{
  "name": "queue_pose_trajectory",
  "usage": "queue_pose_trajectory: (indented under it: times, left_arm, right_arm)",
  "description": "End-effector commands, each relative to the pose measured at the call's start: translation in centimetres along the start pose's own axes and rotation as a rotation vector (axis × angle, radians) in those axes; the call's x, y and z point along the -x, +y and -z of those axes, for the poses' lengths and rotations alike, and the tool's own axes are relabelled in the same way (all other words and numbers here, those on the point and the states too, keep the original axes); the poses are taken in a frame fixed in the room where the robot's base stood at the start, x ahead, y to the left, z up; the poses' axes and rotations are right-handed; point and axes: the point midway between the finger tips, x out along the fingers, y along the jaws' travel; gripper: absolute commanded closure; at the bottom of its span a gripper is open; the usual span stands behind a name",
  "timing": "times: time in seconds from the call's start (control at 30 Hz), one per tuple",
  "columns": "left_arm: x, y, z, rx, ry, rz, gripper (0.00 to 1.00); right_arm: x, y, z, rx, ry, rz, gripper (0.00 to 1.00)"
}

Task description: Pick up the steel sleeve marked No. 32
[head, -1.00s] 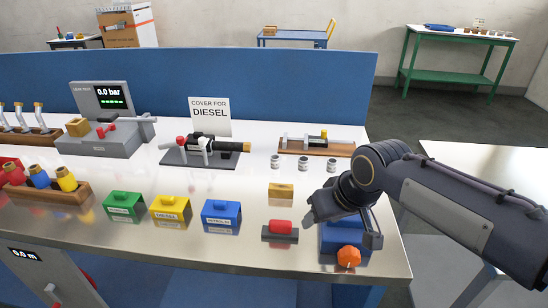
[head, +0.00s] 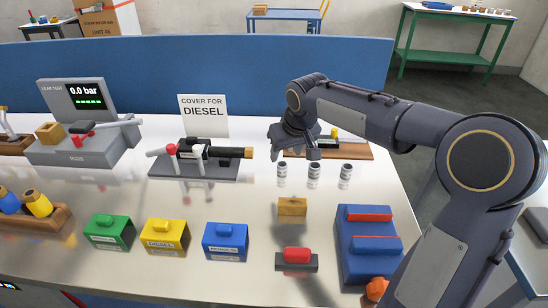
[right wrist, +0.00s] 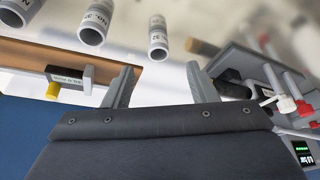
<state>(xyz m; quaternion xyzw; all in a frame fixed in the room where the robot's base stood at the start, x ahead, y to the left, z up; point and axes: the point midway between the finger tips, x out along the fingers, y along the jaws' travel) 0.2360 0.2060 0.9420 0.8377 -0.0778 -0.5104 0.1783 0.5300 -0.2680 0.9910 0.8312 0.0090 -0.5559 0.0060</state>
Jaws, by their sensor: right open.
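Three small steel sleeves stand upright in a row on the bench: a left one (head: 282,170), a middle one (head: 314,171) and a right one (head: 346,174). All carry pale labels, too small to read in the head view. The right wrist view shows them upside down along its top: one at the corner (right wrist: 18,10), one beside it (right wrist: 95,25) and one nearer the centre (right wrist: 158,40). I cannot tell for sure which is No. 32. My right gripper (head: 295,152) is open and empty, just above and behind the left and middle sleeves. My left gripper is not in view.
A black fixture (head: 190,165) with a cover sign stands left. A blue rack (head: 365,250) is at front right. The blue panel (head: 200,80) closes the back.

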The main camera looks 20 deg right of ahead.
Motion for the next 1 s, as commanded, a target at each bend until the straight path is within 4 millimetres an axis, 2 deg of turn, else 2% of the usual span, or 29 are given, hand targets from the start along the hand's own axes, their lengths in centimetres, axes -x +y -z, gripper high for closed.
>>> queue_pose_trajectory:
  times: [0.37,0.6,0.9,0.93,1.0]
  left_arm:
    - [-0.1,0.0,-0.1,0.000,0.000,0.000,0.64]
    - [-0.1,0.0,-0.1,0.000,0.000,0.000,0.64]
    - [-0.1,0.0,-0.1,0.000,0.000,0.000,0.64]
    - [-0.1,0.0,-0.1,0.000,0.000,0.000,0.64]
    - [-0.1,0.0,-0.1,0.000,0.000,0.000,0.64]
  right_arm:
    - [-3.8,0.1,-0.1,-0.001,-0.004,0.000,0.48]
    - [-7.2,0.2,-0.3,-0.001,-0.004,0.000,0.48]
    - [-7.9,0.2,-0.2,0.000,-0.001,0.000,0.48]
    - [-7.9,0.2,-0.2,0.000,-0.001,0.000,0.49]
    - [-7.9,0.2,-0.2,0.000,-0.001,0.000,0.58]
